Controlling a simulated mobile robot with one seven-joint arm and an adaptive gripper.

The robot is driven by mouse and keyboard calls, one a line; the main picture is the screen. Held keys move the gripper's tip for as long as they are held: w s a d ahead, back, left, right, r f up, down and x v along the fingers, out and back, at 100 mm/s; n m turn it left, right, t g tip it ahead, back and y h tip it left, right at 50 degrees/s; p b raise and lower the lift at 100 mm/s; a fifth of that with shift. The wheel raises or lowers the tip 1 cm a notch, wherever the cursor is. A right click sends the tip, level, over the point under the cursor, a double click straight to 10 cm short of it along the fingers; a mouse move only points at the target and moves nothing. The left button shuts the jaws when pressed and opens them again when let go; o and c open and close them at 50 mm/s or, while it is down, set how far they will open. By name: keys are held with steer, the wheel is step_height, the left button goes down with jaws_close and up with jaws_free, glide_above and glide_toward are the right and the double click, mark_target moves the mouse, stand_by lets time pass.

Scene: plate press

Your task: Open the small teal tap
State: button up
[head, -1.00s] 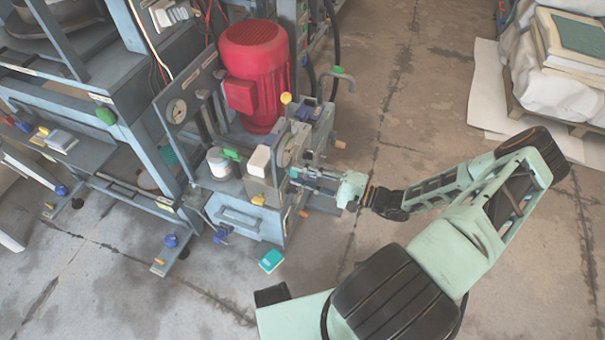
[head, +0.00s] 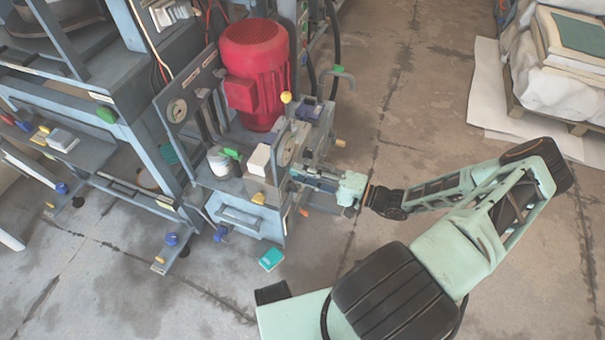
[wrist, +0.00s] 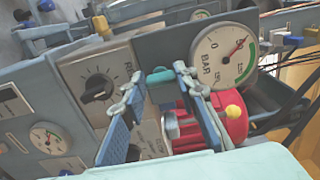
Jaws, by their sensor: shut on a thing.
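The small teal tap (wrist: 160,76) shows in the wrist view as a short teal handle between the tips of my two fingers. My gripper (wrist: 157,78) is shut on it, with one finger on each side. Below the handle, between the fingers, a grey metal fitting is partly visible. In the head view my gripper (head: 292,174) reaches from the right to the side of the grey-blue press unit. The tap is too small and covered to make out there.
A pressure gauge (wrist: 223,55) and a black rotary knob (wrist: 97,88) sit close to my fingers. A red motor (head: 254,75) stands on the unit. A teal box (head: 271,259) lies on the floor. Open floor (head: 400,130) is on the right.

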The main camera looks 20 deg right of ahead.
steer(key=o, duration=1.2)
steer(key=shift+c, duration=0.2)
steer(key=v, duration=1.2)
